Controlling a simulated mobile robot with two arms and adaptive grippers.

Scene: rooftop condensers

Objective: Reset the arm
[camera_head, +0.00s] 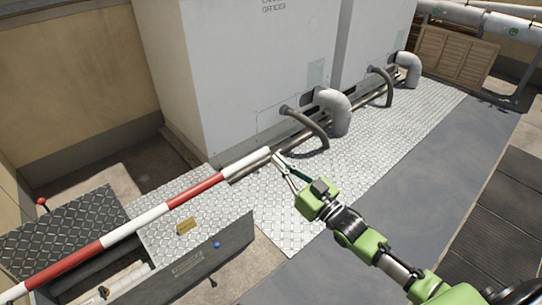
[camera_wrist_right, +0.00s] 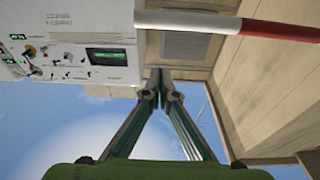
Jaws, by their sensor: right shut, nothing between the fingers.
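My right gripper (camera_head: 277,156) reaches in from the lower right on a green and black arm in the head view. Its fingers are shut with nothing between them. In the wrist view its fingertips (camera_wrist_right: 160,76) meet near the middle, against a background of wall and sky. In the head view the tips appear close to the upper end of a red and white striped pole (camera_head: 205,184). In the wrist view the pole (camera_wrist_right: 280,31) runs at the upper right, apart from the fingers. My left gripper is not in view.
Large white cabinets (camera_head: 240,75) stand behind, with grey bent pipes (camera_head: 336,108) at their base. An open-topped box (camera_head: 190,268) with a yellow tag (camera_head: 186,226) beyond it lies at lower left. Grey floor (camera_head: 420,170) is clear on the right. The wrist view shows a control panel (camera_wrist_right: 75,45).

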